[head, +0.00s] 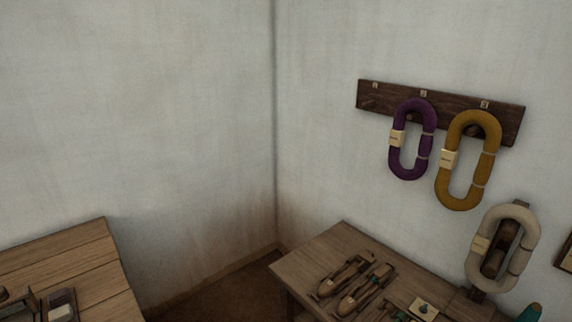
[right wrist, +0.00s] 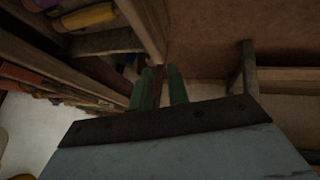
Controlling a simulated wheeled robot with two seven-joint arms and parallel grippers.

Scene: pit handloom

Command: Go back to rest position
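My right gripper (right wrist: 159,88) shows in the right wrist view as two green fingers with a gap between them. It is open, and nothing shows between the fingers. It points towards a brown floor area beside wooden furniture. Neither gripper can be clearly made out in the head view, and my left gripper is out of view.
A wall rack (head: 440,112) holds a purple hank (head: 397,160) and a mustard hank (head: 485,135). A cream hank (head: 477,262) hangs lower. A right table (head: 310,262) bears wooden shuttles (head: 345,277). A left table (head: 70,258) holds small items. A teal object (head: 530,313) is cut off below.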

